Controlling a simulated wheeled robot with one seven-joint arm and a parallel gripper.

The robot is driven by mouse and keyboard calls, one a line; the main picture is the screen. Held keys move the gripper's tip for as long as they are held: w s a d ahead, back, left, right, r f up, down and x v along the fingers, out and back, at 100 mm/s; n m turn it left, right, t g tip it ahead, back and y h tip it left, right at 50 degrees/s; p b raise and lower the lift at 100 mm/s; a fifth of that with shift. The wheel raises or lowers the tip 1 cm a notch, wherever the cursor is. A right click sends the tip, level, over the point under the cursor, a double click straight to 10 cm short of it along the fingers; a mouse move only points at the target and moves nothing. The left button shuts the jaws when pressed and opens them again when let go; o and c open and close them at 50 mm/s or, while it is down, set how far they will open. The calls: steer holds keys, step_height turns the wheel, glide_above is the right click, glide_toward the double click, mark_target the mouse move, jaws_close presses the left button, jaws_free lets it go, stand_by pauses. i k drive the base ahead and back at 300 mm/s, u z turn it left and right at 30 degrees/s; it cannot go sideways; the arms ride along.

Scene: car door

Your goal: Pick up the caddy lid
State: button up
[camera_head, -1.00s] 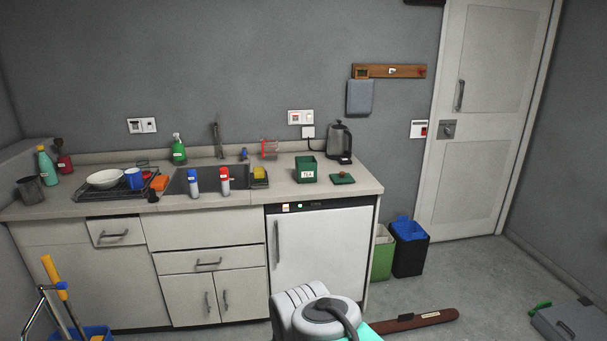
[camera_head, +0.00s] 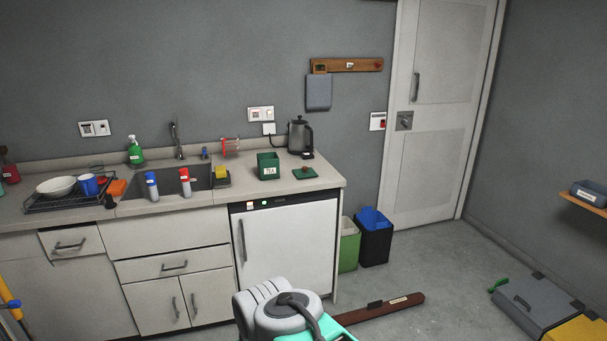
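The caddy lid (camera_head: 305,173) is a flat dark green square with a small brown knob. It lies on the worktop near its right end. The green tea caddy (camera_head: 268,166), a box with a white label, stands upright just left of the lid, apart from it. My folded arm (camera_head: 282,312) shows at the bottom of the view, well short of the worktop. My gripper's fingers cannot be made out.
A kettle (camera_head: 300,137) stands behind the lid. The sink (camera_head: 172,182) and dish rack (camera_head: 68,193) are to the left. Bins (camera_head: 374,238) stand right of the fridge (camera_head: 286,247). A brown board (camera_head: 384,309) and a grey case (camera_head: 533,303) lie on the floor.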

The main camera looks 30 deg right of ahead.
mark_target(305, 173)
steer(key=z, duration=0.15)
steer(key=i, duration=0.65)
steer(key=z, duration=0.5)
steer(key=i, duration=2.3)
steer(key=z, duration=0.1)
